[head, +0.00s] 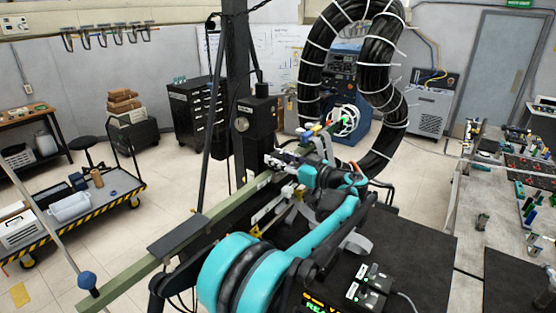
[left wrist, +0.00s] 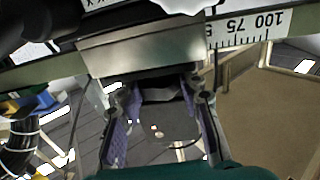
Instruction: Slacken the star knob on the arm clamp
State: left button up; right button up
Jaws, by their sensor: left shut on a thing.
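My left gripper (head: 284,161) reaches in from the right side of the post, against the arm clamp on the pale green beam (head: 130,270). In the left wrist view its two purple-padded fingers (left wrist: 160,105) stand on either side of a dark part, which I take to be the star knob (left wrist: 160,86), under the clamp's silver block (left wrist: 150,52). The gripper is shut on it. The knob's lobes are mostly hidden by the fingers and block. In the head view the knob cannot be made out. My right gripper is not in view.
A black post (head: 240,80) carries the beam. A white scale (left wrist: 245,28) runs along the beam near the clamp. Thick black ringed hoses (head: 385,60) loop close behind my left wrist. A cart (head: 85,205) stands at left and a cluttered bench (head: 500,210) at right.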

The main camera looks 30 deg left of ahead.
pick_arm(q)
jog(key=shift+n+g, duration=0.6)
jog(key=shift+g, duration=0.6)
jog(key=o, duration=0.9)
jog(key=d, duration=1.2)
